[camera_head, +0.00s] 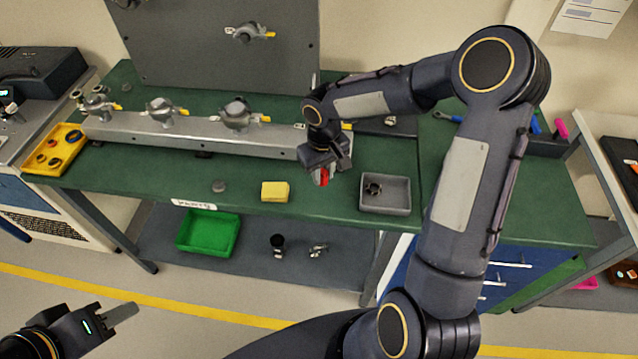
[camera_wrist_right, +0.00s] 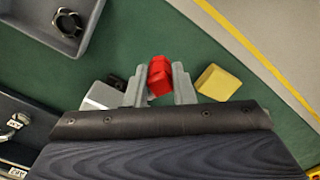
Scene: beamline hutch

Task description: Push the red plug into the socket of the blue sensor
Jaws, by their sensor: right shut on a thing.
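The red plug (camera_wrist_right: 160,77) is between the two fingers of my right gripper (camera_wrist_right: 158,88) in the right wrist view. In the head view the plug (camera_head: 321,177) shows as a small red patch below my right gripper (camera_head: 326,166), over the green bench. I cannot make out a blue sensor or its socket in either view. A pale block with a dark part (camera_wrist_right: 103,97) lies just left of the fingers in the right wrist view; I cannot tell what it is. My left gripper (camera_head: 122,314) is at the lower left, away from the bench; its opening is unclear.
A yellow block (camera_head: 275,191) and a grey tray (camera_head: 386,194) holding a dark ring lie on the green bench (camera_head: 330,215). A metal rail (camera_head: 190,130) with several clamps runs behind. A yellow tray (camera_head: 55,150) is at left. A green bin (camera_head: 208,233) sits on the lower shelf.

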